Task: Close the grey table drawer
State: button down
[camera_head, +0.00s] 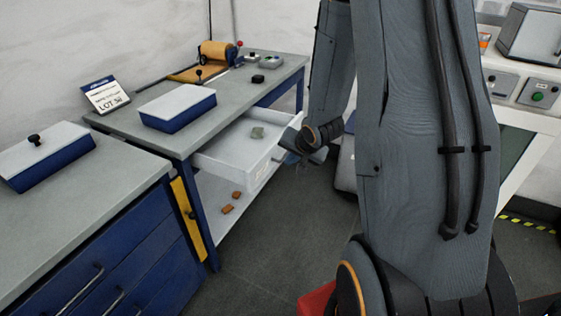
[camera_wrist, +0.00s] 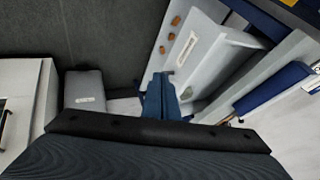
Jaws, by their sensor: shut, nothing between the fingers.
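The light grey table drawer (camera_head: 221,161) is pulled out from under the grey-topped table (camera_head: 222,100). A small greenish-grey block (camera_head: 257,132) lies inside it. The drawer front, with a pale label, also shows in the wrist view (camera_wrist: 204,62). My gripper (camera_head: 288,155) is shut and empty, just outside the drawer's front at its far right end. In the wrist view, its blue-grey fingers (camera_wrist: 160,82) sit beside the drawer front. I cannot tell whether they touch it.
A blue-and-white box (camera_head: 178,108), a lot sign (camera_head: 104,95) and an orange roll (camera_head: 218,53) stand on the table. Brown blocks (camera_head: 227,209) lie on the low shelf. A blue cabinet (camera_head: 100,255) stands front left. Dark floor (camera_head: 275,240) is clear before the drawer.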

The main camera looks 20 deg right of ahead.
jog(key=p, duration=0.1)
send_near(269, 167)
notch_tip(269, 167, down, 4)
jog(key=d, duration=0.2)
jog(key=shift+w+a+r+p, duration=0.2)
jog(key=shift+w+a+p, duration=0.1)
jog(key=shift+w+a, duration=0.25)
jog(key=shift+w+a+r+p, duration=0.15)
jog(key=shift+w+a+p, duration=0.2)
jog(key=shift+w, duration=0.3)
jog(key=shift+w, duration=0.1)
